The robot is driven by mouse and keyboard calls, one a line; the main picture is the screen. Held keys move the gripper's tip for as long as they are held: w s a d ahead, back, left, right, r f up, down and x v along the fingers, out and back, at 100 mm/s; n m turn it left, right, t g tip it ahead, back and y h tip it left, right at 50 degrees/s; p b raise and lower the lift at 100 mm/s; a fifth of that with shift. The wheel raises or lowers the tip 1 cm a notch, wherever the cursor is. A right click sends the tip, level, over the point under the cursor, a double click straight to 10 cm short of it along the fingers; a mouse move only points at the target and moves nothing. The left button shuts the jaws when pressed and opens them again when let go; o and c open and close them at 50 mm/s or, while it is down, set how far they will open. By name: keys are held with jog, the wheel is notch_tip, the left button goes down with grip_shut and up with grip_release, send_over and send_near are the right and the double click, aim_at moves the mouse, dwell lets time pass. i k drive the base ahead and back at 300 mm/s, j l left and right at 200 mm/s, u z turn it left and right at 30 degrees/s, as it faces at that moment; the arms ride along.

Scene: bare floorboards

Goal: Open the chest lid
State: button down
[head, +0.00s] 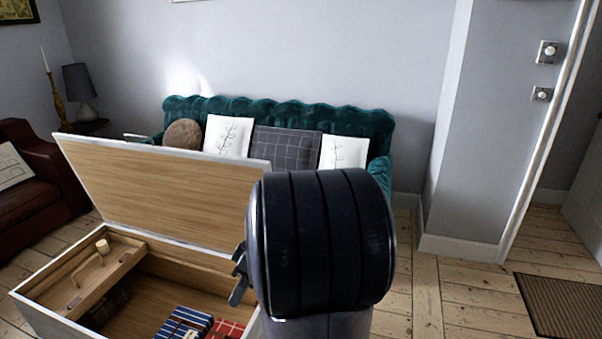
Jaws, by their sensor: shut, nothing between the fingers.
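The chest (45,317) stands at the lower left with a pale rim and wooden inside. Its lid (165,190) is raised, tilted up and back, with its wood-coloured inner face toward me. My dark arm link fills the lower middle and hides the chest's right side and the lid's right end. A small part of my gripper (239,275) shows at the left edge of that link, close to the chest's right side. It is shut and holds nothing. Whether it touches the chest or lid is hidden.
Inside the chest are a wooden tray (112,275) with a handle, a blue striped cloth (184,324) and a red checked cloth (224,329). A teal sofa (265,112) stands behind, a dark red armchair (35,205) at left. Floorboards are clear at right, before a doormat (565,303).

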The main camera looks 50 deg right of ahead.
aim_at(199, 198)
jog(key=i+l, duration=0.1)
jog(key=l, duration=0.35)
jog(key=i+l, duration=0.1)
jog(key=l, duration=0.35)
jog(key=i+l, duration=0.15)
jog(key=l, duration=0.35)
jog(key=i+l+u, duration=0.1)
jog(key=l, duration=0.35)
jog(key=i+l, duration=0.1)
jog(key=l, duration=0.35)
jog(key=i+l, duration=0.65)
jog(key=i, duration=0.15)
